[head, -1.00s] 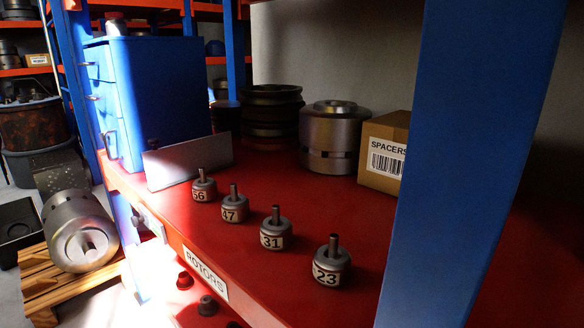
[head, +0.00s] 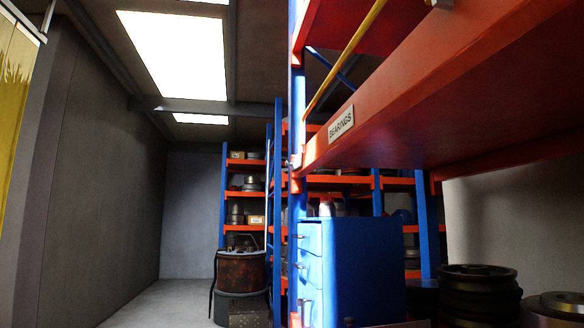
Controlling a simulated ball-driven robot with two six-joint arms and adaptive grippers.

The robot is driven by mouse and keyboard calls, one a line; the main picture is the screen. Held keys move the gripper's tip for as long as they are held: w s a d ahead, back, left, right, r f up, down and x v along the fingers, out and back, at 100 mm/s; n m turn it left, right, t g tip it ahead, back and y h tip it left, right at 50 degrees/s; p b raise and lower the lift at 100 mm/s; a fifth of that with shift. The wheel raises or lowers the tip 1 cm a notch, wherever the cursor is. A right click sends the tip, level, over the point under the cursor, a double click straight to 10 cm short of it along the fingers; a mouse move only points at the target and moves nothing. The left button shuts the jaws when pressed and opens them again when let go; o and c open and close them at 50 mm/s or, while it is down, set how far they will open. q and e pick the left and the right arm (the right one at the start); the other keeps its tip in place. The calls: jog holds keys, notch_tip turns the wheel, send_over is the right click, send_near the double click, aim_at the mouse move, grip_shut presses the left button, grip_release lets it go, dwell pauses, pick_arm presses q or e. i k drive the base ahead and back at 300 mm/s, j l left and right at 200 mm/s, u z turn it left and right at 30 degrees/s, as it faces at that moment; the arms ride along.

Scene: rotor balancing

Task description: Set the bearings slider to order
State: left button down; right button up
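The BEARINGS label (head: 341,123) is a pale plate on the front edge of the orange upper shelf (head: 440,75), near its left end by the blue upright. A small grey piece (head: 440,3) sits on that shelf edge at the top of the picture and is cut off by the frame. I cannot tell whether it is the slider; no slider or its setting can be made out clearly. Neither of my grippers is in view.
A yellow bar (head: 347,52) slants above the shelf edge. A blue drawer cabinet (head: 360,265) and dark stacked rings (head: 480,292) stand on the level below. A rusty drum (head: 240,275) stands behind at left. The floor (head: 165,300) at lower left is clear.

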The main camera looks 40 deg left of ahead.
aim_at(287, 163)
jog(key=i+j, duration=0.3)
jog(key=j, duration=0.15)
jog(key=i+j, duration=0.3)
jog(key=j, duration=0.15)
jog(key=i+j, duration=0.3)
jog(key=j, duration=0.15)
jog(key=i+j, duration=0.25)
jog(key=j, duration=0.2)
jog(key=i+j, duration=0.3)
jog(key=j, duration=0.15)
jog(key=i+j, duration=0.3)
jog(key=j, duration=0.15)
